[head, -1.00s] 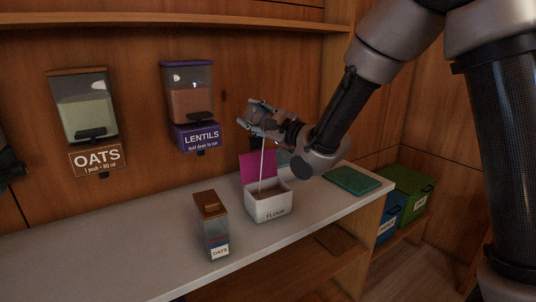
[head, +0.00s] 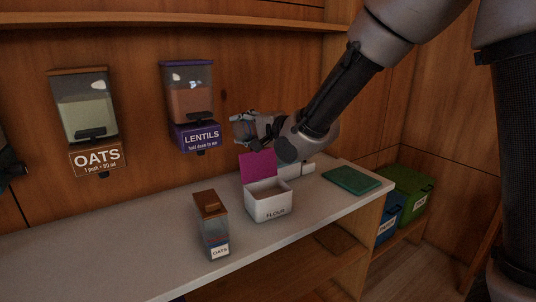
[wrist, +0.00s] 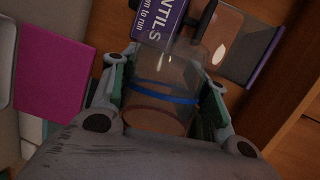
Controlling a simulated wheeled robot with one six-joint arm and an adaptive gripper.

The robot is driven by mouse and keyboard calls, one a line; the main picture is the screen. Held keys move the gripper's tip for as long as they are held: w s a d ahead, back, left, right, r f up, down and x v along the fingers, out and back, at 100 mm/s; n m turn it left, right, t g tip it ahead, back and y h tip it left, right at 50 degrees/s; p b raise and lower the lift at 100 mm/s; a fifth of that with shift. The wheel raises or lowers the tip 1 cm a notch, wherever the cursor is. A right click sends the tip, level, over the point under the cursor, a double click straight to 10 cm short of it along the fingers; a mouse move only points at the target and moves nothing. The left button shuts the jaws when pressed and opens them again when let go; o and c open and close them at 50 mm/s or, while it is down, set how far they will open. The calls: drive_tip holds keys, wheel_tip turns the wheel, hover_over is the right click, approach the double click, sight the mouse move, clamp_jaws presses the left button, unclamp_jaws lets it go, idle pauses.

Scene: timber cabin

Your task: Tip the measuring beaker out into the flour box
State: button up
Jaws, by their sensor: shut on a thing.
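My gripper (head: 240,128) is above and behind the lid, near the wall. It is shut on the measuring beaker (wrist: 165,85), a clear vessel with a blue band, held between both fingers in the wrist view. No grains show clearly in it; its base looks brownish, and I cannot tell whether any contents remain. The magenta lid also shows in the wrist view (wrist: 55,75), beside my gripper.
An oats container (head: 213,228) with a brown lid stands front left of the flour box. The lentils dispenser (head: 190,100) and oats dispenser (head: 88,110) hang on the wall. A teal mat (head: 350,180) lies to the right. The counter's left part is clear.

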drive_tip(key=shift+s+a+f+n+h, duration=0.2)
drive_tip(key=shift+a+n+h, duration=0.05)
drive_tip(key=shift+a+n, duration=0.15)
drive_tip(key=shift+s+a+f+n+h, duration=0.2)
drive_tip(key=shift+a+n+h, duration=0.1)
drive_tip(key=shift+n, duration=0.1)
drive_tip(key=s+a+f+n+t+h+b, duration=0.1)
drive_tip(key=a+f+n+t+h+b, duration=0.1)
drive_tip(key=f+n+h, duration=0.3)
drive_tip(key=shift+s+a+f+n+h+b, duration=0.35)
drive_tip(key=shift+a+n+h+b, duration=0.35)
drive_tip(key=shift+n, duration=1.6)
drive_tip(key=shift+a, duration=0.15)
